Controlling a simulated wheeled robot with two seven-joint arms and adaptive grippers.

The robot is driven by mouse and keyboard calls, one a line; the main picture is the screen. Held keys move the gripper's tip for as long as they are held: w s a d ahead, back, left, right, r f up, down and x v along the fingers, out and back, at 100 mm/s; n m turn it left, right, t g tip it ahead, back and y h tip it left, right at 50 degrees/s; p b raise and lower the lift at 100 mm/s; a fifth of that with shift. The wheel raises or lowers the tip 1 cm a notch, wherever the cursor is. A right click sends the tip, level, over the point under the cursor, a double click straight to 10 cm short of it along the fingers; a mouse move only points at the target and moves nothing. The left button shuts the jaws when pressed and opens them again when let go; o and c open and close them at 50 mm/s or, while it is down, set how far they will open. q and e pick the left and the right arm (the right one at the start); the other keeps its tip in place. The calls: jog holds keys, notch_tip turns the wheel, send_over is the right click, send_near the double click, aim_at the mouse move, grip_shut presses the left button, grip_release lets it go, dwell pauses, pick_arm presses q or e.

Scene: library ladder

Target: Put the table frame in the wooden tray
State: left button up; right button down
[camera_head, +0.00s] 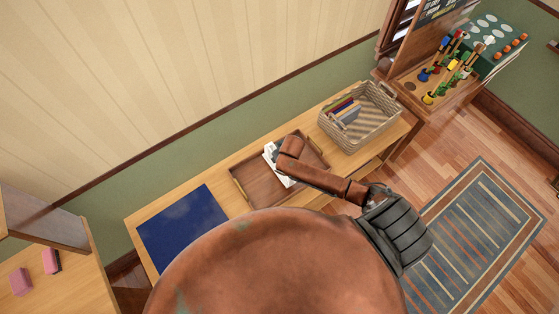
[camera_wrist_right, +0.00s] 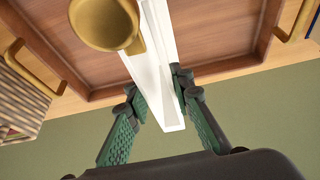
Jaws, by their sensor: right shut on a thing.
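The table frame is a white, thin-edged piece (camera_wrist_right: 160,65), seen nearly edge-on between the fingers of my right gripper (camera_wrist_right: 160,92) in the right wrist view. The gripper is shut on it. In the head view, white parts of the frame (camera_head: 269,152) show beside my copper-coloured wrist, over the wooden tray (camera_head: 247,190). The tray is brown with low walls; its floor (camera_wrist_right: 215,40) lies behind the frame in the wrist view. I cannot tell whether the frame touches the floor. In the head view my arm hides the fingers. My left gripper is out of view.
A wicker basket (camera_head: 365,133) stands right of the tray, a dark blue mat (camera_head: 182,228) left of it. A rounded brass-coloured thing (camera_wrist_right: 104,22) is beside the frame in the wrist view. The green wall (camera_head: 215,145) runs behind the table.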

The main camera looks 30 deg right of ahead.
jog(key=shift+w+d+f, duration=0.15)
jog(key=shift+d+f, duration=0.1)
jog(key=shift+f, duration=1.5)
jog(key=shift+f, duration=0.1)
jog(key=c, duration=1.7)
grip_release()
jog(key=shift+f, duration=0.1)
jog(key=p+v, duration=0.1)
jog(key=v, duration=1.1)
jog(key=shift+p, duration=0.35)
